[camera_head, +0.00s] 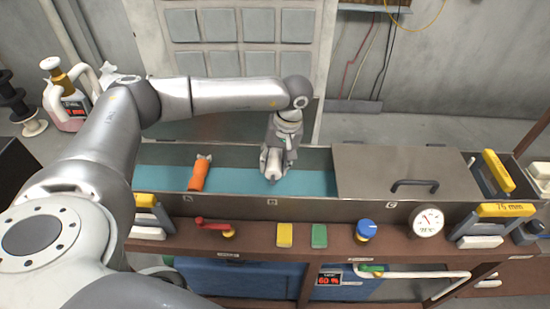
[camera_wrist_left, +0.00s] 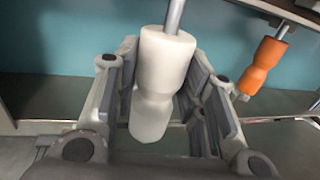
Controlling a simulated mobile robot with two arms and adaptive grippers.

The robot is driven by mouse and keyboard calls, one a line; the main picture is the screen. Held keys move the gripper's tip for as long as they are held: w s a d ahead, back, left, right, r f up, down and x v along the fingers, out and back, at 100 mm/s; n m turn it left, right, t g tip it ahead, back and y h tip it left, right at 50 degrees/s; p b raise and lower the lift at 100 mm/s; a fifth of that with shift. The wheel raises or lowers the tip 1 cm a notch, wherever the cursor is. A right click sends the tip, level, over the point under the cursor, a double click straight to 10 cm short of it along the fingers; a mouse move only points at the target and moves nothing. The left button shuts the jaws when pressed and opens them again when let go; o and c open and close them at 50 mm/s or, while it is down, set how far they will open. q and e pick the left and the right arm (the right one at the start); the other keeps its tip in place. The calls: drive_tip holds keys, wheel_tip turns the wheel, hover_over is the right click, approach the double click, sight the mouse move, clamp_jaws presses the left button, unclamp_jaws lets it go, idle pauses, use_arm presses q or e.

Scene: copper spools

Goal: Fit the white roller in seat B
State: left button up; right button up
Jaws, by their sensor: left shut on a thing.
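The white roller (camera_wrist_left: 163,66), a waisted cylinder with a grey metal shaft, is between the fingers of my left gripper (camera_head: 277,172). The gripper is shut on it. In the head view the white roller (camera_head: 273,163) is mostly covered by the jaws, over the teal-floored trough (camera_head: 235,181) just behind the B label (camera_head: 272,202). I cannot tell whether its shaft ends touch the seat. An orange roller (camera_head: 199,176) lies across the trough by the A label, left of the gripper. It also shows in the left wrist view (camera_wrist_left: 265,62). My right gripper is out of view.
A grey lid with a dark handle (camera_head: 414,184) covers the trough's right part by the C label. The front ledge carries a red crank (camera_head: 213,224), yellow and green blocks, a blue knob (camera_head: 366,230) and a round gauge (camera_head: 429,222). The teal stretch between orange roller and gripper is clear.

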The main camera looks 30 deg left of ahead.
use_arm(q)
drive_tip(key=shift+f+b, duration=1.2)
drive_tip(key=shift+f, duration=1.3)
drive_tip(key=shift+f+b, duration=1.7)
drive_tip(key=shift+f, duration=0.15)
drive_tip(key=shift+f, duration=0.25)
drive_tip(key=o, duration=1.3)
drive_tip(key=shift+c, duration=0.2)
drive_tip(key=r, duration=0.4)
drive_tip(key=d+r, duration=0.1)
drive_tip(key=r, duration=0.3)
drive_tip(key=w+d+r, duration=0.1)
drive_tip(key=r, duration=0.3)
drive_tip(key=shift+w, duration=0.1)
drive_tip(key=shift+f, duration=0.15)
